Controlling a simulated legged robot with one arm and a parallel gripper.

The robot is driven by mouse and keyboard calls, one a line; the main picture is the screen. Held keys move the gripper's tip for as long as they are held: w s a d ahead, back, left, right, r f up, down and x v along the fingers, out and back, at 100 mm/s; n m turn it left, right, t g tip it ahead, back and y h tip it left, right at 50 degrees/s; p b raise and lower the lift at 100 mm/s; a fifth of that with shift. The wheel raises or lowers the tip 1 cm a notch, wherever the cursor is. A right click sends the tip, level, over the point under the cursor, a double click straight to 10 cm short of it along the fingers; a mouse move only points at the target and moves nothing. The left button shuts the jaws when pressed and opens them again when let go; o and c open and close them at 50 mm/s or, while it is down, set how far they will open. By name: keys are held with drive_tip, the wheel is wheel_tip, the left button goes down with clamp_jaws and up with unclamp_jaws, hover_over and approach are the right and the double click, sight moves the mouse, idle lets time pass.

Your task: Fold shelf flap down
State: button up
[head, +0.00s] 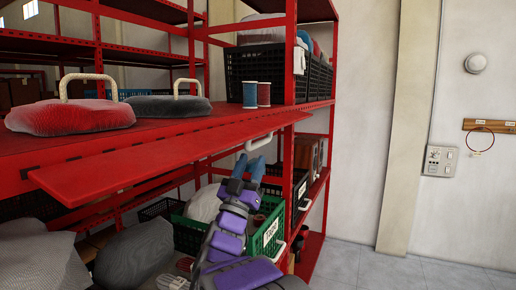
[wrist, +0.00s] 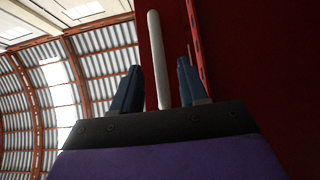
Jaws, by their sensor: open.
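The red shelf flap (head: 150,165) sticks out from the front edge of the red rack in the head view, tilted and roughly level with the shelf. A white handle (head: 258,142) is at its right end. My purple arm reaches up from below, and my gripper (head: 246,167) with blue fingers is just below the handle. In the wrist view the two blue fingers (wrist: 157,88) are open, with the white handle (wrist: 155,60) showing between them. The dark red flap surface (wrist: 240,60) fills the right side there. Whether the fingers touch the handle cannot be told.
A red cushion (head: 70,115) and a dark cushion (head: 168,106) with pale handles lie on the shelf above. Two thread spools (head: 257,95) stand near a black crate (head: 262,65). A green crate (head: 270,230) sits below, close to my arm. Floor (head: 400,268) at right is clear.

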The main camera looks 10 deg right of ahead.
sight(259, 144)
drive_tip(key=shift+b+x, duration=0.4)
drive_tip(key=shift+x, duration=2.85)
clamp_jaws()
